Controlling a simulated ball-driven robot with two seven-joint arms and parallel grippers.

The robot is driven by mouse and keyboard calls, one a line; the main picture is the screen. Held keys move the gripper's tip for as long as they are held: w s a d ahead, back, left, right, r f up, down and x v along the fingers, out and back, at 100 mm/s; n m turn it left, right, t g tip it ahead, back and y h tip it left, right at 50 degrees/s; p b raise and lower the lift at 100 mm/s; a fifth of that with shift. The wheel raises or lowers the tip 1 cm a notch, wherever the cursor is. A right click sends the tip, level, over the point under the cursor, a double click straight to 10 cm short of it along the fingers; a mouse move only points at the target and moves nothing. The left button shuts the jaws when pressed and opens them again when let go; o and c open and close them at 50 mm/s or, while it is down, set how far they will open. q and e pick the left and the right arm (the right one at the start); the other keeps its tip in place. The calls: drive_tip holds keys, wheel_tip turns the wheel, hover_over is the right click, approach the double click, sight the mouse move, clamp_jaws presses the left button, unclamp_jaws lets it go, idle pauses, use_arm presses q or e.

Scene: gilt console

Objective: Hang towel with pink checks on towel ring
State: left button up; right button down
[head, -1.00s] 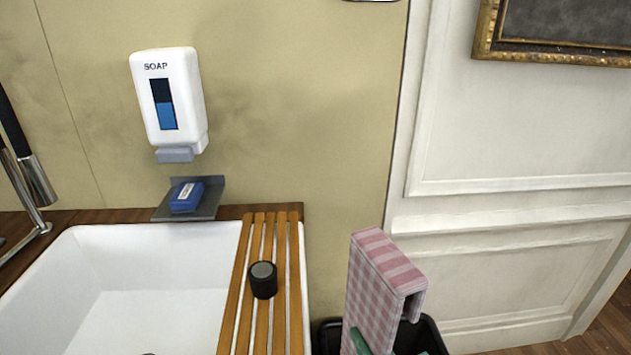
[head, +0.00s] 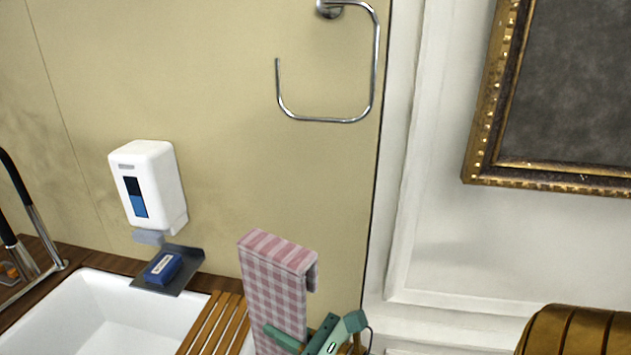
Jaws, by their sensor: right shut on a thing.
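The towel with pink checks (head: 273,295) hangs folded at the lower middle of the head view, its top fold upright and its lower end cut off by the picture edge. My right gripper (head: 300,340), with green fingers, is shut on the towel low on its visible part. The towel ring (head: 327,121) is a chrome square loop, open on its left side, fixed to the beige wall at the top. The towel is below the ring and apart from it. My left gripper is not in view.
Below are a white sink (head: 90,318) and wooden slats (head: 218,325). A gilt frame (head: 480,130) hangs right. Wall between towel and ring is clear.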

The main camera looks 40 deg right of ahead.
use_arm(q)
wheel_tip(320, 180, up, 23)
drive_tip(key=p, duration=2.1)
use_arm(e)
drive_tip(key=d+r+n+g+y, duration=0.1)
drive_tip(key=d+r+n+y, duration=0.15)
drive_tip(key=r, duration=0.85)
drive_tip(key=d+r+n+g+y, duration=0.1)
drive_tip(key=d+r+g+y, duration=0.2)
drive_tip(key=r, duration=0.8)
drive_tip(key=shift+w+d+t+b, duration=0.5)
drive_tip(key=shift+w+d+b, duration=2.45)
drive_tip(key=shift+w+d, duration=2.75)
use_arm(q)
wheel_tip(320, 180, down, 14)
drive_tip(key=b, duration=0.8)
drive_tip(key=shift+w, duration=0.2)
use_arm(e)
wheel_tip(320, 180, down, 8)
drive_tip(key=d, duration=0.2)
drive_tip(key=shift+s+r, duration=0.15)
drive_tip(key=shift+s, duration=0.25)
